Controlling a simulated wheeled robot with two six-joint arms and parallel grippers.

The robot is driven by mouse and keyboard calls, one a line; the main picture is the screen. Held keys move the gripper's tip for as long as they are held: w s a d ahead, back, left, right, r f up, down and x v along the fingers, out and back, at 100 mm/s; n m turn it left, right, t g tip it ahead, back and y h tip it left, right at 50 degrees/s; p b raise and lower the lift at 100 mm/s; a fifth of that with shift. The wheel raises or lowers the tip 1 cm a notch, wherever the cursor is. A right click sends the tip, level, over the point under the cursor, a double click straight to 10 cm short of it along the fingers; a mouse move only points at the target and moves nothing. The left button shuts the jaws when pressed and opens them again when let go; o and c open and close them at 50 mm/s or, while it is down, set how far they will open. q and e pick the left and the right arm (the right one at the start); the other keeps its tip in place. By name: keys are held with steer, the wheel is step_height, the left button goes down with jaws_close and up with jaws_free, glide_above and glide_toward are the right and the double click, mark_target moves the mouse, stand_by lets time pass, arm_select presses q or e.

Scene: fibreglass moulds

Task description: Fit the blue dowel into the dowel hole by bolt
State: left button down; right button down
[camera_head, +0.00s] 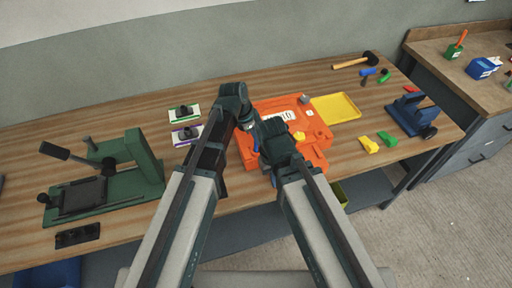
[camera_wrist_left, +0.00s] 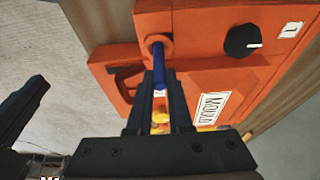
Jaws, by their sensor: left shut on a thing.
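The orange mould (camera_head: 312,155) lies on the bench, partly hidden behind my arms. In the left wrist view, my left gripper (camera_wrist_left: 160,95) is shut on the blue dowel (camera_wrist_left: 159,65). The dowel's far end is at a round orange boss (camera_wrist_left: 153,40) on the mould's edge; I cannot tell how deep it sits in the hole. My left gripper (camera_head: 250,128) is over the mould's left side in the head view. My right arm's wrist is over the mould's middle; its fingers are hidden there. A black round knob (camera_wrist_left: 242,42) is on the mould.
A yellow tray (camera_head: 336,108) lies right of the mould. A green press (camera_head: 140,160) stands at left, a blue vise-like tool (camera_head: 410,115) at right. Yellow (camera_head: 369,145) and green (camera_head: 387,139) blocks lie near the front edge. A hammer (camera_head: 368,59) lies at the back.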

mark_target(256, 151)
arm_select(q)
steer(key=shift+f+b, duration=1.8)
steer(key=shift+b, duration=0.05)
steer(key=shift+f, duration=0.25)
steer(key=c, duration=0.8)
jaws_free()
steer(key=shift+r, duration=0.1)
steer(key=shift+c, duration=0.2)
steer(key=shift+r, duration=0.15)
